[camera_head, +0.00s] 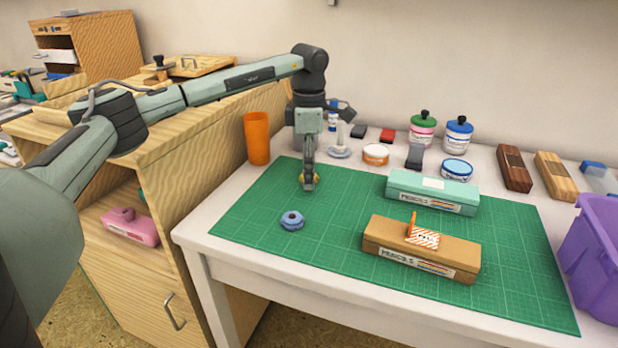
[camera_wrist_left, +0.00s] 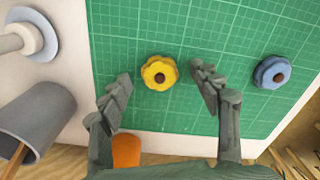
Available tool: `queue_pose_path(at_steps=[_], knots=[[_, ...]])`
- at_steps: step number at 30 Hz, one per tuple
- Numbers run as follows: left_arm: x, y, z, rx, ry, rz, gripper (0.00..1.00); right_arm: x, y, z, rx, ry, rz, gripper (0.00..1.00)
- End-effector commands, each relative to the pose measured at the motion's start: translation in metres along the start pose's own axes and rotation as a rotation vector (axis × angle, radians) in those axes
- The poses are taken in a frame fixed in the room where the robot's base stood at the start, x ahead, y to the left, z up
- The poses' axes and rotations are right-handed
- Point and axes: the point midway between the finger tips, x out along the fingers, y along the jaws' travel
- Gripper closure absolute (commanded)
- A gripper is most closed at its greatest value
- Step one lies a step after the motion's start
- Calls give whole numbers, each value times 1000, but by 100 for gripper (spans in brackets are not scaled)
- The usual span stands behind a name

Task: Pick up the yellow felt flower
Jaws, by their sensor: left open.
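The yellow felt flower (camera_wrist_left: 148,78) has a brown centre and lies on the green cutting mat (camera_head: 265,238). In the head view the flower (camera_head: 302,178) is mostly hidden behind my left gripper (camera_head: 309,184). In the left wrist view my left gripper (camera_wrist_left: 160,86) is open, with one finger on either side of the flower and gaps between. I cannot tell how far the fingertips are above the mat. A blue flower (camera_head: 292,220) of the same shape lies on the mat, nearer the front edge. My right gripper is not in view.
A teal pencil box (camera_head: 405,183) and a brown pencil box (camera_head: 385,233) lie on the mat's right part. An orange cup (camera_head: 257,138) stands at the table's left edge. Jars (camera_head: 423,130) and inkpads stand behind the mat. A purple bin (camera_head: 595,255) is at right.

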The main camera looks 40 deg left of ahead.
Motion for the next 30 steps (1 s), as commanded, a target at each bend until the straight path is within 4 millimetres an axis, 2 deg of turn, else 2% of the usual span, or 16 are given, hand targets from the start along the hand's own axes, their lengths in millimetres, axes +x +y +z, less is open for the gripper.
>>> queue_pose_path(at_steps=[3, 12, 23, 30], knots=[[0, 0, 0, 0, 0, 0, 37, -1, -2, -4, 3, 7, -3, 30], [-1, 0, 0, 0, 0, 0, 71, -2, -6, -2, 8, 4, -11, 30], [-2, 0, 0, 0, 0, 0, 71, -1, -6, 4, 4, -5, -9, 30], [-20, 0, 0, 0, -2, 2, 71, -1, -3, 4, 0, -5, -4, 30]])
